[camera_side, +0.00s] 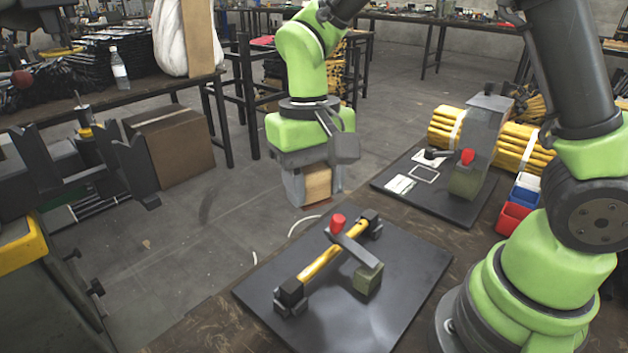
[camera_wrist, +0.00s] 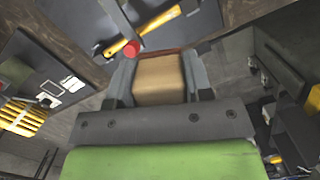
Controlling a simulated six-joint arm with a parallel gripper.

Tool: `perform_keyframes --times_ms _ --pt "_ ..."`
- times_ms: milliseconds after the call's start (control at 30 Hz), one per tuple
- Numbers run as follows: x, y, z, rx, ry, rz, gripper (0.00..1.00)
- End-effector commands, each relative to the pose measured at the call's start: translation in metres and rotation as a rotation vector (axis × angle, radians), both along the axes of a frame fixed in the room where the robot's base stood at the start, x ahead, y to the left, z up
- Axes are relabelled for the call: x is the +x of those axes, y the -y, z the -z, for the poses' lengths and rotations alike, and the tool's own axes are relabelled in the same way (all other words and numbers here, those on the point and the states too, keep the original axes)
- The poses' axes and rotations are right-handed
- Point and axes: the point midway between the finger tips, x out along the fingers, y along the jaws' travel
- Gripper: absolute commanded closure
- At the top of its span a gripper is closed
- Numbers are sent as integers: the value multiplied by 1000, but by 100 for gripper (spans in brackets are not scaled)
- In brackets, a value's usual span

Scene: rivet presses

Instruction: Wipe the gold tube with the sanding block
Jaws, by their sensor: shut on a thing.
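The gold tube (camera_side: 320,263) lies across two dark end holders on a dark plate at the front of the bench. A grey clamp bar with a red knob crosses over it near its far end. The tube also shows at the top of the wrist view (camera_wrist: 158,23). My gripper (camera_side: 317,192) hangs behind the plate, pointing down, apart from the tube. It is shut on the sanding block (camera_side: 318,183), a tan block between its two grey fingers. In the wrist view the block (camera_wrist: 160,80) fills the space between the fingers.
The red clamp knob (camera_side: 338,223) and the green clamp base (camera_side: 368,279) stand close to the tube. A second dark plate (camera_side: 455,213) with a press and yellow tubes is at the right. Red, blue and white bins (camera_side: 513,218) stand beside it.

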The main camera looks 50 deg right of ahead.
Motion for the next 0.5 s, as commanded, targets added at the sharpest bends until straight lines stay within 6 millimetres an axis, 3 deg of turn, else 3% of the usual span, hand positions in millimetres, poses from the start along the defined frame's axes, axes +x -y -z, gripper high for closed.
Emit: perform_keyframes --times_ms 500 --pt "0 0 -1 -1 -1 -1438 92"
